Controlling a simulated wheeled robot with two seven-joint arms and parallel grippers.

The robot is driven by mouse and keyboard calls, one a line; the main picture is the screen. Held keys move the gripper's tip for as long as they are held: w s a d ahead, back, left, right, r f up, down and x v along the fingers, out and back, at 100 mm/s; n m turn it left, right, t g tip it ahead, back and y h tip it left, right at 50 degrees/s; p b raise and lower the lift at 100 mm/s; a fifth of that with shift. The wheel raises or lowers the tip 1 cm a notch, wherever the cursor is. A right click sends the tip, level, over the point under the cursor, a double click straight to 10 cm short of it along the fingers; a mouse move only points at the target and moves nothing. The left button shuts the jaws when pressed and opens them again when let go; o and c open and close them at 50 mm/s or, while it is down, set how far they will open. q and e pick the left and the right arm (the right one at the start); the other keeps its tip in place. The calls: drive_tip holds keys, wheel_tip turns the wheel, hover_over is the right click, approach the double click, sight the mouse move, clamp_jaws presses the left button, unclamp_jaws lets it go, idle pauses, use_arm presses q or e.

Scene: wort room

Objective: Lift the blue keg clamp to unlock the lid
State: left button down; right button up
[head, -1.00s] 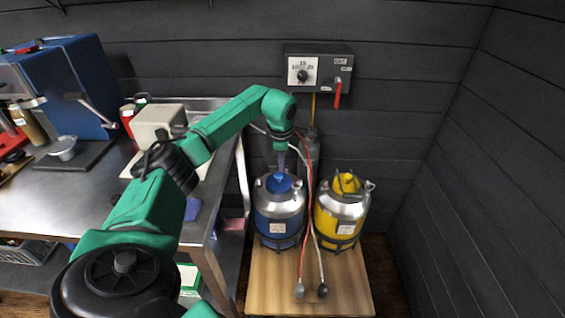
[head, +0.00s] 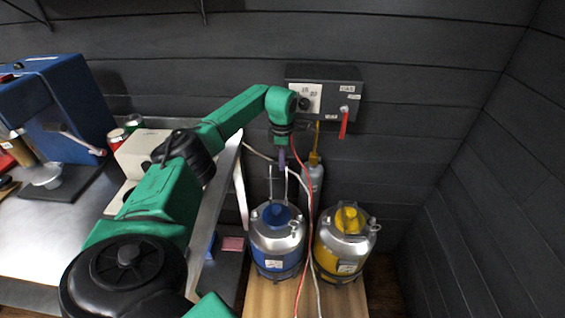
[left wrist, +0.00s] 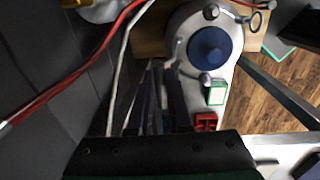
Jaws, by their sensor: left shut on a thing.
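The blue keg (head: 275,248) stands on a wooden board, with a steel top and a round blue lid (head: 277,214). The lid also shows from above in the left wrist view (left wrist: 209,47). The keg's thin wire clamp (head: 271,184) stands upright above the lid. My left gripper (head: 282,163) points down over the blue keg and is shut on the clamp's upper end. In the left wrist view its fingers (left wrist: 160,95) are dark, and their exact contact with the clamp is hard to make out. My right gripper is out of view.
A yellow keg (head: 343,242) stands close on the right. Red and white hoses (head: 303,190) hang beside the gripper. A control box (head: 325,90) with a red lever is on the wall behind. A steel counter (head: 40,235) is at the left.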

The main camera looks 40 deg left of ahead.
use_arm(q)
drive_tip(key=shift+w+a+f+b, duration=0.35)
drive_tip(key=shift+w+a+f, duration=0.3)
drive_tip(key=shift+w, duration=0.1)
drive_tip(key=shift+r, duration=0.1)
drive_tip(key=c, duration=0.9)
unclamp_jaws()
drive_tip(key=shift+o, duration=0.3)
drive_tip(key=shift+w+a, duration=0.15)
drive_tip(key=shift+r, duration=0.1)
wheel_tip(320, 180, up, 14)
drive_tip(key=shift+s+d+r+b, duration=0.15)
drive_tip(key=shift+s+d+b, duration=0.15)
drive_tip(key=shift+s+b, duration=0.1)
